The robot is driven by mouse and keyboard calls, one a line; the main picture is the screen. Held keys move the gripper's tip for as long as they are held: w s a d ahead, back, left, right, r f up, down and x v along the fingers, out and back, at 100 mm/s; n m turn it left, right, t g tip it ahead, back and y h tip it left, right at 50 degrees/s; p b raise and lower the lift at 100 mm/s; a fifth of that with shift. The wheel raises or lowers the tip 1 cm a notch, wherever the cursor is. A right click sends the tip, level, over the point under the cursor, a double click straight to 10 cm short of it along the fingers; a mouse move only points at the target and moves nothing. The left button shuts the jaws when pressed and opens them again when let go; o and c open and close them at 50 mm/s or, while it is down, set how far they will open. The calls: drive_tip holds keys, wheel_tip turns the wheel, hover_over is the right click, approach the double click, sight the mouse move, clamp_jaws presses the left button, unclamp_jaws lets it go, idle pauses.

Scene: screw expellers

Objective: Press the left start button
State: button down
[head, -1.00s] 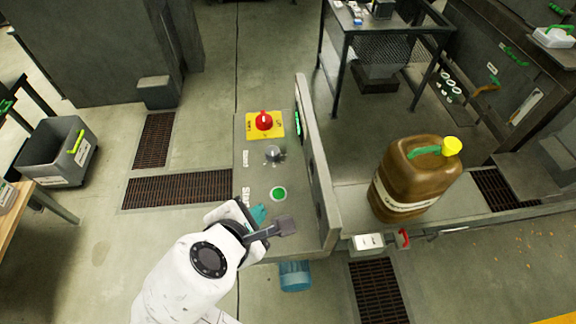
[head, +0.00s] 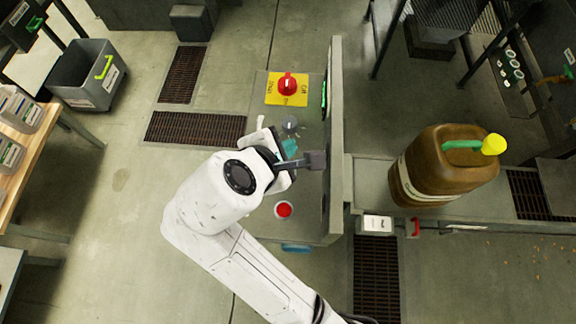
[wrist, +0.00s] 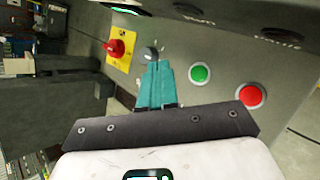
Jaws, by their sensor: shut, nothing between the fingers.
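The control panel (head: 258,98) is grey and carries a yellow plate with a red rotary switch (head: 287,83), a grey knob (head: 290,123) and a red button (head: 284,209). In the wrist view a green button (wrist: 200,73) lies between the grey knob (wrist: 150,53) and the red button (wrist: 251,94). The green button is hidden behind my arm in the head view. My gripper (head: 290,147) is over the panel near the grey knob. Its teal fingers (wrist: 157,85) are shut and empty, left of the green button in the wrist view. I cannot tell whether they touch anything.
An upright grey plate (head: 335,130) stands along the panel's right edge. A brown jug (head: 445,165) with a yellow cap stands to its right. A grey bin (head: 90,75) and a wooden table (head: 25,150) are at the left. Open floor lies between table and panel.

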wheel_tip(320, 180, down, 5)
drive_tip(key=shift+r+b, duration=0.1)
drive_tip(key=shift+b, duration=0.7)
drive_tip(key=shift+f+b, duration=0.7)
drive_tip(key=shift+b, duration=0.1)
drive_tip(key=shift+f, duration=1)
drive_tip(key=shift+f, duration=0.15)
drive_tip(key=shift+f, duration=0.25)
drive_tip(key=shift+f, duration=0.45)
idle(0.8)
drive_tip(key=shift+r+p, duration=0.15)
drive_tip(key=shift+p, duration=0.15)
drive_tip(key=shift+r+p, duration=0.75)
drive_tip(key=shift+p, duration=0.3)
drive_tip(key=shift+r, duration=0.1)
